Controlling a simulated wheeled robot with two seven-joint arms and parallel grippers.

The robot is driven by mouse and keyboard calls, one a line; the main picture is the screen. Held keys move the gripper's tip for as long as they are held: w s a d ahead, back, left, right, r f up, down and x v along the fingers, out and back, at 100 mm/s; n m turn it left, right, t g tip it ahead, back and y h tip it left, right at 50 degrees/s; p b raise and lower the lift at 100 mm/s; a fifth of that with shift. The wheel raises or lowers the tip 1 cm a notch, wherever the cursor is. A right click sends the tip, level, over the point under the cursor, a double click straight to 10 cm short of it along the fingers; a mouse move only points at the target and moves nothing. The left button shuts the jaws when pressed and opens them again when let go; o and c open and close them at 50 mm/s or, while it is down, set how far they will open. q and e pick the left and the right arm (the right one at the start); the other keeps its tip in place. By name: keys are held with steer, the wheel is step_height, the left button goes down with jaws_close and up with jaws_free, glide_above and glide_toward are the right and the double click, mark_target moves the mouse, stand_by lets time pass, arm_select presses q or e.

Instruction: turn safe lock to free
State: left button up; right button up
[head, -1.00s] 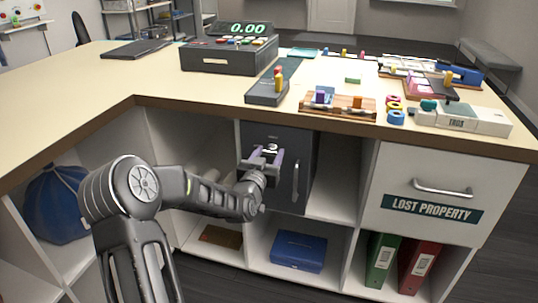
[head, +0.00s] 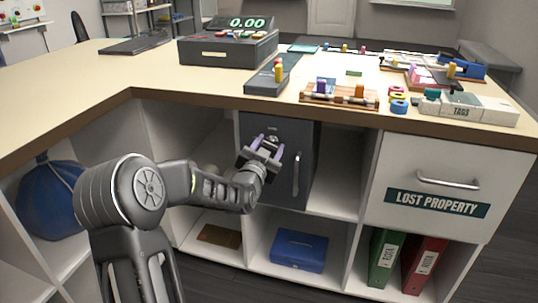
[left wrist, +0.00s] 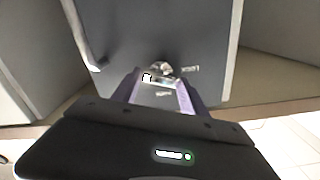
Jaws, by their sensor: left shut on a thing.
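The safe (head: 306,138) is a dark grey box with a vertical bar handle (head: 297,174), standing in the counter's middle compartment with its door closed. Its lock is a small shiny knob (left wrist: 161,68) high on the door, with small pale labels around it that are too small to read. My left gripper (head: 264,143) is at the safe's front, its purple fingers shut on the lock knob. In the left wrist view the gripper's fingers (left wrist: 162,84) lie on either side of the knob and partly hide it. My right gripper is not in view.
The counter edge (head: 200,106) runs just above the safe. A blue box (head: 299,251) lies in the compartment below. The lost property drawer (head: 440,180) is shut at the right, above green and red binders (head: 425,265). The compartment beside the safe (head: 337,180) is empty.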

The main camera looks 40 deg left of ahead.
arm_select(q)
steer(key=m+b, duration=0.1)
steer(key=m, duration=0.1)
steer(key=m+b, duration=0.1)
steer(key=b, duration=0.1)
steer(key=shift+d+f+m+b, duration=0.1)
steer(key=shift+f+m+b, duration=0.1)
steer(key=shift+m+b, duration=0.15)
steer(key=m+b, duration=0.1)
steer(key=m, duration=0.2)
steer(key=shift+b, duration=0.4)
steer(key=m+b, duration=0.1)
steer(key=m, duration=0.2)
steer(key=shift+m, duration=0.25)
steer(key=shift+m+b, duration=0.55)
steer(key=shift+m, duration=1.35)
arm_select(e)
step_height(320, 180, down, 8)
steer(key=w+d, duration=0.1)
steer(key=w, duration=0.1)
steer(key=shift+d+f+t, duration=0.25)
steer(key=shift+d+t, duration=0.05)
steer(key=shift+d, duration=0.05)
arm_select(q)
steer(key=o, duration=1.4)
